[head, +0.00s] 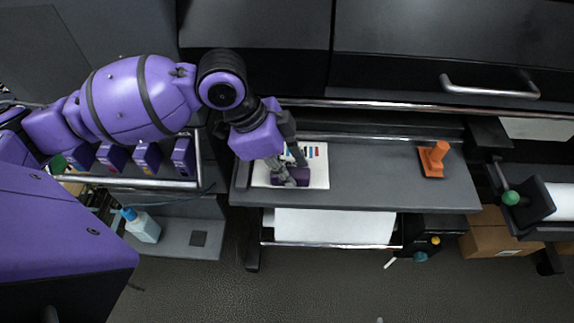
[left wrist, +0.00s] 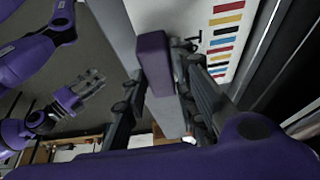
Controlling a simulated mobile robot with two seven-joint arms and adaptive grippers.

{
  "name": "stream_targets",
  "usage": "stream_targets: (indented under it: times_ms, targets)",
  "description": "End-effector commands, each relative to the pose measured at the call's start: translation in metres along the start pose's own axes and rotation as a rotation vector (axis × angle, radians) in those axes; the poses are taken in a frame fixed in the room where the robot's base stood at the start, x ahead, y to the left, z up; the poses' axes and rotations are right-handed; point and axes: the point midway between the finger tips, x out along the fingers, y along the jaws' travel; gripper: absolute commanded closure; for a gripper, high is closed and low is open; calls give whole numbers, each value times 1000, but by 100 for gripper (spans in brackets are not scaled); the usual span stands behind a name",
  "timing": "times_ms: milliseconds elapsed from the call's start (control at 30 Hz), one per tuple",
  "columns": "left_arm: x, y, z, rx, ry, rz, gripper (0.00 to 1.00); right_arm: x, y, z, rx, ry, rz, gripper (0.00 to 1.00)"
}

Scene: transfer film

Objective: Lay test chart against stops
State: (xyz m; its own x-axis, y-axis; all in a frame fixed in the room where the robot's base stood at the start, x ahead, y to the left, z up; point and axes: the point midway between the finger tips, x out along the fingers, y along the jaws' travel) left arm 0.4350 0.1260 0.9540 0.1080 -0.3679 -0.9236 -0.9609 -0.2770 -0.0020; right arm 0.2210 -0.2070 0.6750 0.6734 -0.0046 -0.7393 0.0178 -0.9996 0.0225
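The test chart (head: 318,176), a white sheet with coloured bars, lies flat at the left end of the grey table (head: 380,185). Its red, yellow, blue and black bars show in the left wrist view (left wrist: 222,48). My left gripper (head: 288,176) is over the chart, its fingers on both sides of a purple block (left wrist: 155,65) that appears gripped. The block (head: 292,177) is at the chart's front part; whether it touches the sheet I cannot tell. The gripper hides the chart's middle. My right gripper (left wrist: 90,84) shows only in the left wrist view, empty, fingers apart.
An orange stop-like piece (head: 433,160) stands on the table's right part; the table between is clear. A metal rail (head: 375,104) runs behind. Purple cartridges (head: 148,157) and a blue-capped bottle (head: 141,226) are at left. A white sheet (head: 335,225) hangs below the table.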

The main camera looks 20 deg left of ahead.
Motion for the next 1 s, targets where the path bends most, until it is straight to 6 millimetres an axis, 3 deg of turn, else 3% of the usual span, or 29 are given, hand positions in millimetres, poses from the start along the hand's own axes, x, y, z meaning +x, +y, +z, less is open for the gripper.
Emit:
stream_targets:
  times_ms: [33,100,467,567,1000]
  targets:
    - [0,0,0,0,0,0,66,-1,-1,2,2,-3,0,60]
    - [0,0,0,0,0,0,57,-2,-1,4,3,-8,0,60]
    - [-3,0,-1,1,0,-1,57,-3,0,17,1,-31,1,60]
    - [-14,-1,-1,1,-1,-4,57,-3,0,12,0,-23,0,60]
    - [-103,-1,-2,0,0,-5,57,-6,-3,-6,-3,-3,-9,60]
